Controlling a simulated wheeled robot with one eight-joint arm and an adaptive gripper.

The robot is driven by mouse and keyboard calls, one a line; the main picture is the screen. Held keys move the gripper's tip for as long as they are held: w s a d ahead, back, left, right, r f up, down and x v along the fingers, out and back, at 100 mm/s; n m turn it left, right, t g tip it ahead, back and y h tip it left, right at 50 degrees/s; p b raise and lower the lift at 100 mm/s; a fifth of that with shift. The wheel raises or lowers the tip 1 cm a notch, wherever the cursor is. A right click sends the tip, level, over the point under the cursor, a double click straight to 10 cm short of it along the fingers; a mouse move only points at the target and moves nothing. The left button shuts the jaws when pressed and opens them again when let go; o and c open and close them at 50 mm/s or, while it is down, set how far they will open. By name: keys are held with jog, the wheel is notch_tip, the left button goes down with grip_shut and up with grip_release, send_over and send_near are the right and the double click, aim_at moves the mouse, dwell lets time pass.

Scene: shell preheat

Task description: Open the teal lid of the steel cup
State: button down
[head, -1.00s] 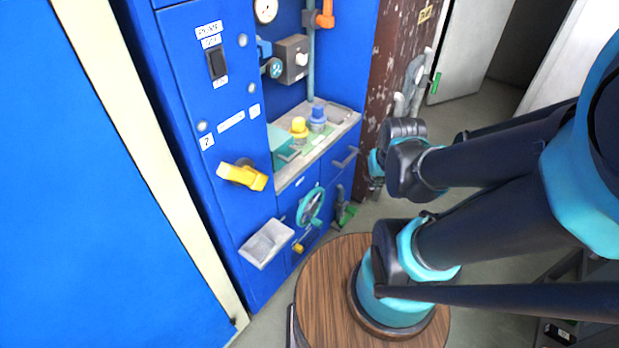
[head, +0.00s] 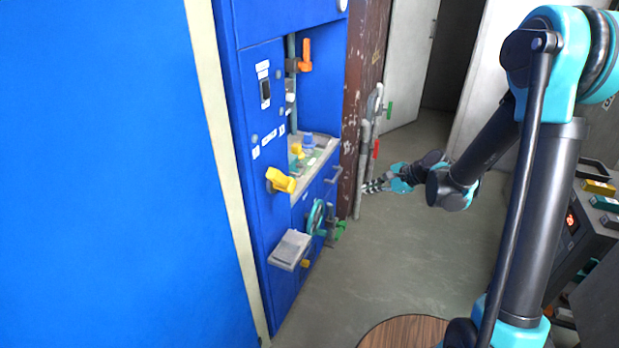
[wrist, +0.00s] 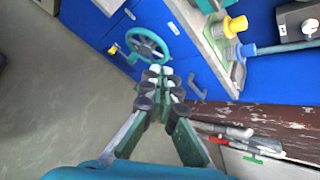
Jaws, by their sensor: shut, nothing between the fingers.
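My gripper (head: 374,187) is in front of the dark, worn post at the right of the blue cabinet, apart from the counter. In the wrist view my gripper (wrist: 157,80) has its fingers together, with nothing between them; the teal handwheel shows beyond the tips. No steel cup can be made out. A small teal piece (wrist: 206,4) shows at the top edge of the wrist view, on the counter; I cannot tell whether it is the lid. In the head view the cabinet's side hides part of the counter.
The counter (head: 325,148) carries yellow (wrist: 236,24) and blue (wrist: 243,50) knobs. Below are a teal handwheel (head: 316,217) and a grey tray (head: 290,250). A yellow handle (head: 281,180) juts from the cabinet. Pipes with red and green handles stand right. The floor (head: 410,250) is open.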

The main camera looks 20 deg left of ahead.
jog(key=w+a+f+m+g+y, duration=0.1)
jog(key=w+a+f+m+y, duration=0.15)
jog(key=a, duration=0.55)
jog(key=w+a+f+m+y, duration=0.1)
jog(key=a+f+m, duration=0.15)
jog(key=a, duration=0.45)
jog(key=w+a+f+m+g+y, duration=0.1)
jog(key=w+a+f, duration=0.15)
jog(key=a, duration=0.55)
jog(key=shift+s+d+r, duration=0.1)
jog(key=shift+s+r, duration=0.1)
jog(key=shift+r, duration=1.35)
